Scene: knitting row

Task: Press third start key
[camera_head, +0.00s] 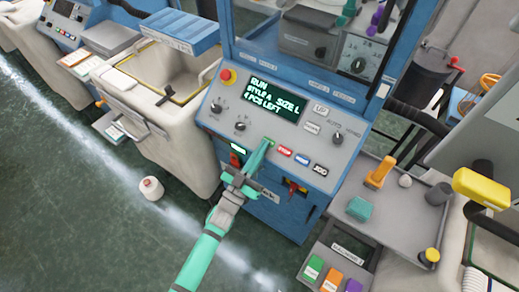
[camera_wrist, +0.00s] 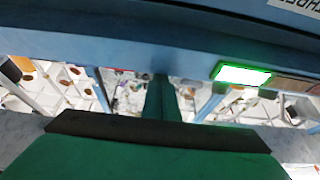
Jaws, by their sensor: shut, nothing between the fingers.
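A blue and grey machine panel (camera_head: 262,105) carries a lit display (camera_head: 270,98) reading RUN, STYLE A, SIZE L, 4 PCS LEFT. Along its lower edge are a lit green-framed key (camera_head: 238,149), a red STOP key (camera_head: 284,152), a blue key (camera_head: 302,160) and a black JOG key (camera_head: 320,170). The lit key also shows in the wrist view (camera_wrist: 243,75). My gripper (camera_head: 267,145) is shut and empty, its tip at the panel's lower edge between the lit key and STOP. It hides that stretch; I cannot tell whether it touches.
A red emergency knob (camera_head: 227,75) and dials sit on the panel's left. A grey tray (camera_head: 405,205) with tools stands at right. A cream bin (camera_head: 170,85) stands at left, and a yarn cone (camera_head: 151,188) is on the open green floor.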

